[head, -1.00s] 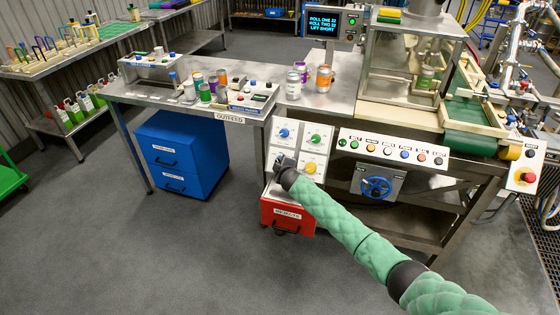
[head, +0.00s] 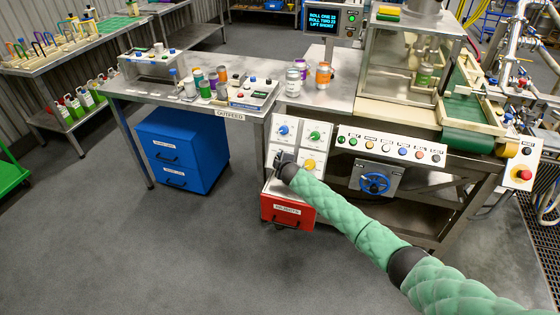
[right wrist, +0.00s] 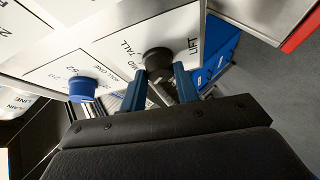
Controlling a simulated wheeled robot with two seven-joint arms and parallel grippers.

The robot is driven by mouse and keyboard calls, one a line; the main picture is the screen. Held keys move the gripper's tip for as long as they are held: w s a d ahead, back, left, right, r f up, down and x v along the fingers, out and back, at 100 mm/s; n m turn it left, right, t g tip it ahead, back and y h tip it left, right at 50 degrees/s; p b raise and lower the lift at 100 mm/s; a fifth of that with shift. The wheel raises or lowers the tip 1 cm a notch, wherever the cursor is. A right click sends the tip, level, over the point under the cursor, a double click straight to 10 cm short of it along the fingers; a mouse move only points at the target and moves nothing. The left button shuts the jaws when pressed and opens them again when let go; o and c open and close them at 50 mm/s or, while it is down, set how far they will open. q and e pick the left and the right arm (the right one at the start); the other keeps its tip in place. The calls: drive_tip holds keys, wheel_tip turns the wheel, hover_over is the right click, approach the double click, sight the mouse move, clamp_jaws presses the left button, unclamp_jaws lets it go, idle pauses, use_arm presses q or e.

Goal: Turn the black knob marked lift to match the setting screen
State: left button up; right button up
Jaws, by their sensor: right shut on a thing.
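The black lift knob (right wrist: 158,62) sits on a white plate (right wrist: 190,22) in the right wrist view, with LIFT, MID and TALL printed around it. My right gripper (right wrist: 160,84) has its two blue fingers on either side of the knob and is shut on it. Its pointer direction cannot be made out. In the head view my right gripper (head: 281,160) covers the knob at the panel's lower left. The setting screen (head: 322,20) reads ROLL ONE 22, ROLL TWO 23 and LIFT SHORT. My left gripper is not in view.
Blue (head: 283,130), green (head: 314,135) and yellow (head: 309,164) knobs are on the same panel; the blue one (right wrist: 82,89) is close beside my fingers. A red box (head: 287,211) is below. A button strip (head: 390,146) and blue handwheel (head: 375,183) are to the right.

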drive_tip(key=o, duration=1)
drive_tip(key=shift+a, duration=0.1)
use_arm(q)
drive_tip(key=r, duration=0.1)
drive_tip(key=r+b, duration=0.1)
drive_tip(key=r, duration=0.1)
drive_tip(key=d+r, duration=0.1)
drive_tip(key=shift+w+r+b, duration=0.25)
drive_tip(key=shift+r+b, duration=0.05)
drive_tip(key=shift+b, duration=0.05)
use_arm(e)
drive_tip(key=v, duration=0.7)
drive_tip(key=shift+s+r, duration=0.15)
drive_tip(key=shift+s, duration=0.2)
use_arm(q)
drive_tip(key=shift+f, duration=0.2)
